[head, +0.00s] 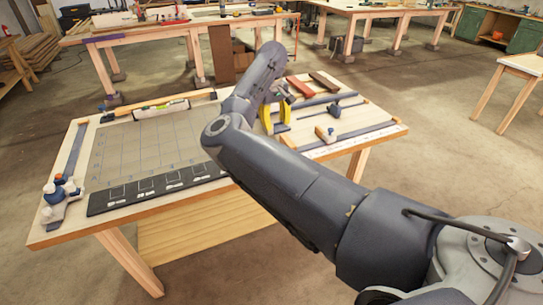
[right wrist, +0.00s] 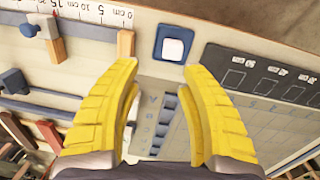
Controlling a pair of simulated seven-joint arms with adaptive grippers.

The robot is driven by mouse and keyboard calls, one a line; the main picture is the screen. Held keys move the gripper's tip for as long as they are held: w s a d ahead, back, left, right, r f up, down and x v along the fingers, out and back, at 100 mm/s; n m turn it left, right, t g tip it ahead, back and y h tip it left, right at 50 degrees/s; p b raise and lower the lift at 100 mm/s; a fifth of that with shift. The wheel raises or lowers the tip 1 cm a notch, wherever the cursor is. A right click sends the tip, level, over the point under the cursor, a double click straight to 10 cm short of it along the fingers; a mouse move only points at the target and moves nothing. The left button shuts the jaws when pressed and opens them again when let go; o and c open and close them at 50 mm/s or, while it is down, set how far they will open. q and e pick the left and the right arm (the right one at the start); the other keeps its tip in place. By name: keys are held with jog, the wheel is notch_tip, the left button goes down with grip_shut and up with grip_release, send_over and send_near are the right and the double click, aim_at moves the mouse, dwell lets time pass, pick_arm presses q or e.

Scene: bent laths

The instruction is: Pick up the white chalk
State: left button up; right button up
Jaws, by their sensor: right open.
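A small white block, which looks to be the chalk (right wrist: 173,48), sits in a square blue holder (right wrist: 162,32) on the table in the right wrist view. In the head view my right arm hides that spot. My right gripper (head: 274,118) has yellow fingers and is over the table. In the right wrist view its fingers (right wrist: 162,70) are spread apart with nothing between them. The chalk shows beyond the fingertips, roughly in line with the gap and apart from them. My left gripper is not in view.
A black strip with square outlines (head: 155,190) borders a gridded mat (head: 140,148). A ruler (right wrist: 85,14) and blue bars with wooden blocks (right wrist: 126,45) lie on the chalk's other side. A blue-and-white item (head: 60,198) stands at the table's left corner. Red and brown blocks (head: 300,87) lie at the back.

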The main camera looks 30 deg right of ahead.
jog(key=shift+y, duration=0.3)
jog(key=f, duration=0.5)
jog(key=w+a+f, duration=0.1)
jog(key=f, duration=1)
jog(key=shift+w+a, duration=0.15)
jog(key=shift+a, duration=0.25)
jog(key=c, duration=0.9)
